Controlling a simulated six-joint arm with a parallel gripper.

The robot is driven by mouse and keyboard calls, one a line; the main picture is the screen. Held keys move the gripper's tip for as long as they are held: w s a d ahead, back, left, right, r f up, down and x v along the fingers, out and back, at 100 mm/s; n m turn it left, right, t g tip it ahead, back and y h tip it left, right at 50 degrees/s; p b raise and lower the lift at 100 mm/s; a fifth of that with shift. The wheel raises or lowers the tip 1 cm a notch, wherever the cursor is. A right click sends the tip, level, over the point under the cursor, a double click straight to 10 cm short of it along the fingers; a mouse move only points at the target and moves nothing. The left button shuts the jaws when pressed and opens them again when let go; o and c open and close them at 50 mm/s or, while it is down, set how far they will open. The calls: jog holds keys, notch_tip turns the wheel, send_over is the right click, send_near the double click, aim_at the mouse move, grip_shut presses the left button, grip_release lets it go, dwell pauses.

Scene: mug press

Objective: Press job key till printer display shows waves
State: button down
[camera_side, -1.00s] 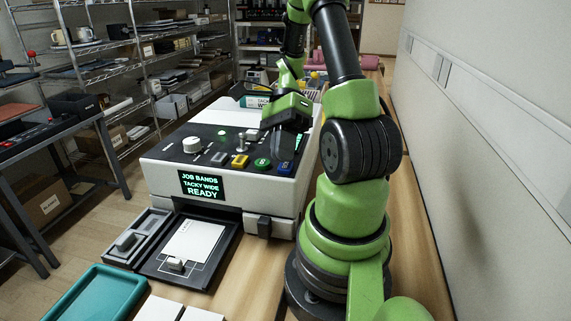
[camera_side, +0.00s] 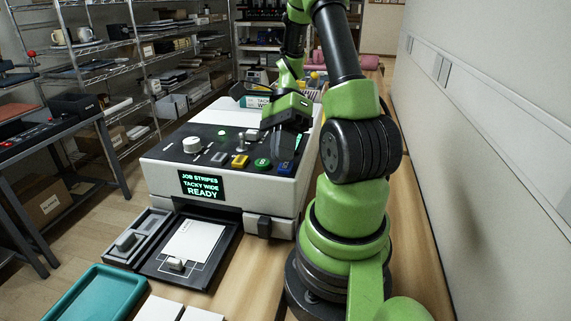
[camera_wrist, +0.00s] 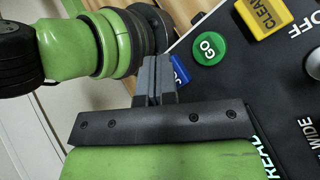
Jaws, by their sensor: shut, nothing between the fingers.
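The printer (camera_side: 258,196) is a white box with a black sloped top panel. Its display (camera_side: 201,186) shows green text: "JOB STRIPES / TACKY WIDE / READY". A blue key (camera_side: 286,168) sits at the right end of the panel's key row; its label is not readable here. In the wrist view the blue key (camera_wrist: 180,70) is partly hidden behind my gripper (camera_wrist: 157,60). My gripper is shut and empty, with its fingers over or at the blue key. I cannot tell whether they touch it.
A green GO key (camera_wrist: 209,48) and a yellow CLEAR key (camera_wrist: 262,15) lie beside the blue key. The panel also has a white knob (camera_side: 192,145) and a metal lever (camera_side: 240,143). A teal tray (camera_side: 95,295) lies in front at left.

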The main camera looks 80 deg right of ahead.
jog(key=shift+r, duration=0.55)
jog(key=shift+r, duration=2.55)
jog(key=w+a+r+n+t+h, duration=0.1)
jog(key=a+r+n+t+h, duration=0.2)
jog(key=a+n, duration=0.4)
jog(key=w+a+r+n+t+h, duration=0.1)
jog(key=a+r+n+t+h, duration=0.3)
jog(key=a+n, duration=0.4)
jog(key=r+n+t, duration=0.1)
jog(key=n, duration=0.5)
jog(key=shift+a+r+n, duration=0.15)
jog(key=shift+a+n, duration=0.1)
jog(key=shift+n, duration=0.15)
dwell(0.7)
